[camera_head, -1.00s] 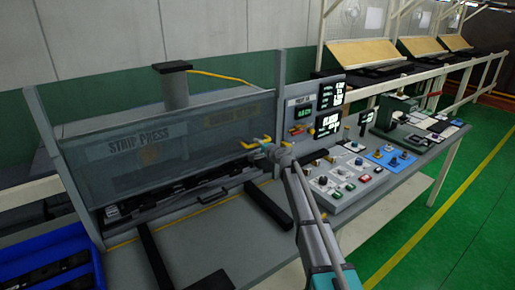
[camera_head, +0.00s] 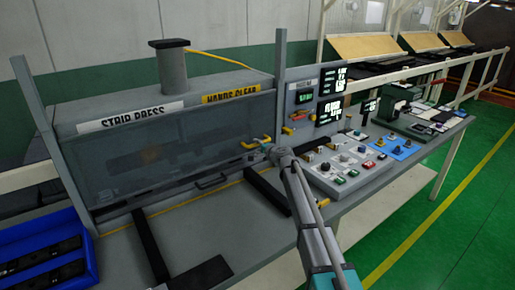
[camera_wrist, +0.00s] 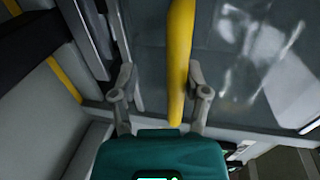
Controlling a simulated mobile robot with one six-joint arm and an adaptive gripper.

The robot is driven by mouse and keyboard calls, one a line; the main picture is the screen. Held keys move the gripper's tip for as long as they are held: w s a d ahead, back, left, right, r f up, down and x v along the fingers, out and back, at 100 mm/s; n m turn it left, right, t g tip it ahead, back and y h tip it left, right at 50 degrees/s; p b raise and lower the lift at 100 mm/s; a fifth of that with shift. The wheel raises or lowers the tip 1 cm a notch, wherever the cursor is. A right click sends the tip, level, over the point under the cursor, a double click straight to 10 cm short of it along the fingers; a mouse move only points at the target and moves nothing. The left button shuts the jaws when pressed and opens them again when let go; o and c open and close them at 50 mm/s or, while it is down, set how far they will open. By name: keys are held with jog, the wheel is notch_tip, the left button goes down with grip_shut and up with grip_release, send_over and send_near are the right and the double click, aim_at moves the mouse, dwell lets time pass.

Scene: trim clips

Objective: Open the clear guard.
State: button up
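The clear guard (camera_head: 170,150) is a see-through panel across the front of the strip press. Its top edge lies below the press signs and its lower edge is near the table. A yellow handle (camera_head: 250,144) sits at its right end; it also shows as a yellow bar in the wrist view (camera_wrist: 180,60). My gripper (camera_head: 267,148) is at this handle. In the wrist view my gripper (camera_wrist: 161,75) has its fingers apart, one on each side of the bar. The bar is nearer the right finger, with a clear gap to the left one.
A grey post (camera_head: 281,70) stands just right of the guard. A control panel (camera_head: 345,160) with buttons and screens is to the right. A blue bin (camera_head: 85,235) with dark strips is at lower left. Dark bars (camera_head: 151,245) lie on the table in front.

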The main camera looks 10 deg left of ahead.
jog(key=p+v, duration=0.4)
jog(key=v, duration=1)
jog(key=s+d+f+n+g+b, duration=0.1)
jog(key=s+f, duration=0.4)
jog(key=s, duration=0.6)
jog(key=shift+s+n+h+b, duration=0.35)
jog(key=shift+n+b, duration=0.15)
jog(key=shift+b, duration=0.7)
jog(key=shift+w, duration=0.1)
jog(key=w+a+r+m+t+p, duration=0.1)
jog(key=w+r, duration=0.4)
jog(key=w, duration=0.6)
jog(key=m+p, duration=0.1)
jog(key=p, duration=0.1)
jog(key=shift+w+r+p, duration=0.35)
jog(key=shift+a, duration=0.2)
jog(key=b+x, duration=0.1)
jog(key=x, duration=0.3)
jog(key=b+x, duration=0.1)
jog(key=x, duration=0.4)
jog(key=b+x, duration=0.1)
jog(key=x, duration=0.3)
jog(key=shift+w+a+r, duration=0.2)
jog(key=shift+a, duration=0.2)
grip_shut()
